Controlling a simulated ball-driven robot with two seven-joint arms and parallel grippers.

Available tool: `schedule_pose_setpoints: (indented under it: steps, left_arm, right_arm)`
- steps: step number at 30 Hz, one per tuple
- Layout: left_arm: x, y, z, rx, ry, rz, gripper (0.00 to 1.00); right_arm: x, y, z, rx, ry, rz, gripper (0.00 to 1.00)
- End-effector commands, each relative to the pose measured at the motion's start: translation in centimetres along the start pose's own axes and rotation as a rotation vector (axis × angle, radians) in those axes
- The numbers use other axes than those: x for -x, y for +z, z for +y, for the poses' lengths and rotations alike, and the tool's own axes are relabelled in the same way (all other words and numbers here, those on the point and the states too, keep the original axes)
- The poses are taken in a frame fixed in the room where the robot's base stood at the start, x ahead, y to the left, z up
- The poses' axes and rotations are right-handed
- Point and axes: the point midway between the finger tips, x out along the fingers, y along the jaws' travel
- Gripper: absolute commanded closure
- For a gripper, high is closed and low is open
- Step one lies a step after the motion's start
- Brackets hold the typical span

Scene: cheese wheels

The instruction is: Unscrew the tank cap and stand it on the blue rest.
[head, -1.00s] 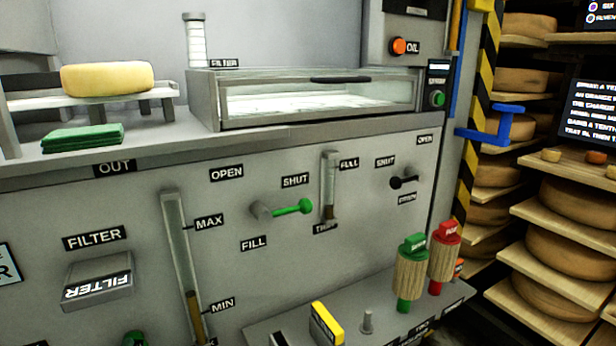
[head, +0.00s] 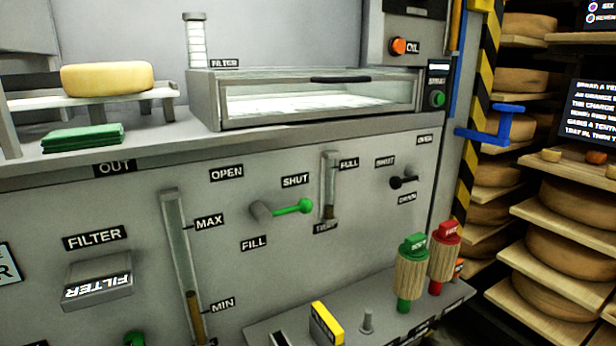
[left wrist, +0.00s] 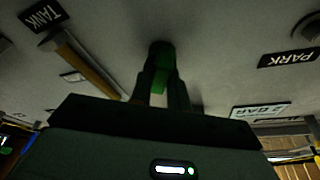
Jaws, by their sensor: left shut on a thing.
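In the left wrist view my left gripper (left wrist: 163,88) is shut on a dark green cap (left wrist: 160,54) at the grey panel, near the TANK label (left wrist: 42,15). The light there is dim, and I cannot tell whether the cap is loose. In the head view a green piece (head: 134,339), perhaps the same cap, shows at the bottom edge, mostly cut off. A blue bracket (head: 497,132) sticks out at the machine's right side; I cannot tell whether it is the blue rest. My right gripper is in neither view.
The panel carries a FILTER block (head: 97,279), a gauge tube (head: 182,260) and a green fill lever (head: 292,208). A lower ledge (head: 290,320) holds a yellow-and-black block (head: 326,323) and green (head: 411,270) and red (head: 444,250) handled tools. Cheese shelves (head: 555,220) stand right.

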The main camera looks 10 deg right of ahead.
Motion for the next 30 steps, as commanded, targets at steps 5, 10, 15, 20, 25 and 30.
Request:
schedule_pose_setpoints:
  steps: [5, 10, 15, 20, 25, 30]
  left_arm:
    - [-0.4, -0.2, -0.3, 0.002, -0.006, 0.003, 1.0]
    - [-0.4, -0.2, -0.3, 0.001, -0.006, 0.003, 0.57]
    - [-0.4, -0.1, -0.4, -0.001, -0.007, 0.003, 0.57]
    - [-0.3, -0.1, -0.4, -0.001, -0.007, 0.002, 0.57]
    - [0.9, -0.1, -0.3, -0.003, -0.004, 0.001, 0.57]
    - [4.8, -0.2, -0.2, -0.001, 0.0, 0.0, 0.57]
  right_arm:
    - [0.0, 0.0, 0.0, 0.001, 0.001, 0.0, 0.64]
    - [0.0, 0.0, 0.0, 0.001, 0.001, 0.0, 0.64]
    - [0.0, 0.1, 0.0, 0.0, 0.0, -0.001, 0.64]
    - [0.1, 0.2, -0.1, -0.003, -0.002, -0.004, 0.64]
    - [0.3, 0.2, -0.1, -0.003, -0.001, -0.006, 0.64]
    - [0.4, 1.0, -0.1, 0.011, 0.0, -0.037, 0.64]
